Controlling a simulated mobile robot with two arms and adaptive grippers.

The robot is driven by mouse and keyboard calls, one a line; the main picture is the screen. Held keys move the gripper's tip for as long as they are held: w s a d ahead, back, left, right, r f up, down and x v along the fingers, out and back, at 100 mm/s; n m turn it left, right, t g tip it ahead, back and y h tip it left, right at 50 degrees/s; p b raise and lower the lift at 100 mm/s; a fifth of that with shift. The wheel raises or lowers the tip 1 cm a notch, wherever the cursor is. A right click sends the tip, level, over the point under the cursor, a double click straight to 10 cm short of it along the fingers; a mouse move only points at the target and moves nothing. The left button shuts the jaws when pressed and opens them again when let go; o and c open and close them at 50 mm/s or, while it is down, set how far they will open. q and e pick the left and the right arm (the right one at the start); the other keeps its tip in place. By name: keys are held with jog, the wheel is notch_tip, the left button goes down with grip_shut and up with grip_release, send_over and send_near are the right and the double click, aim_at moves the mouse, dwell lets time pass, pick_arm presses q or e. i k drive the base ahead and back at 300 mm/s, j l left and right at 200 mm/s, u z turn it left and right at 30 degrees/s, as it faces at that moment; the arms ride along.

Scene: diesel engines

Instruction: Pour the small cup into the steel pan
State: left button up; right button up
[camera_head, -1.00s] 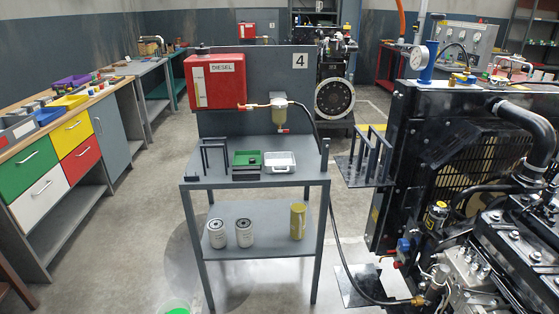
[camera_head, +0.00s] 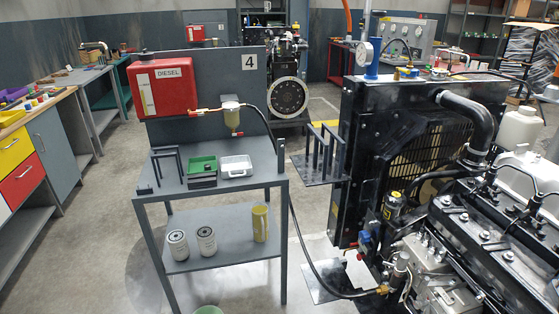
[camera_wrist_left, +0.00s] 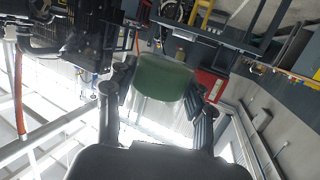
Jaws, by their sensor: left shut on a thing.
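In the left wrist view my left gripper (camera_wrist_left: 160,88) is shut on a green cup (camera_wrist_left: 162,78), with one finger on each side of it. The cup's inside does not show there. In the head view only the green rim of a cup (camera_head: 208,310) shows at the bottom edge; the gripper itself is out of that view. I cannot pick out a steel pan with certainty; a pale flat thing (camera_head: 358,270) lies low by the engine. My right gripper is in neither view.
A grey stand (camera_head: 215,195) holds a green tray (camera_head: 202,165) and a white tray (camera_head: 236,166), with filters on its lower shelf. A red diesel tank (camera_head: 162,86) is above. The engine (camera_head: 465,235) fills the right; a black hose hangs between. Floor at left is clear.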

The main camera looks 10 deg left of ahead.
aim_at(236, 167)
jog(key=i+j+z, duration=0.15)
jog(key=j+z, duration=0.15)
jog(key=j, duration=0.25)
jog(key=i+j+z, duration=0.15)
jog(key=j+z, duration=0.15)
jog(key=j, duration=0.3)
jog(key=j+z, duration=0.3)
jog(key=j, duration=0.25)
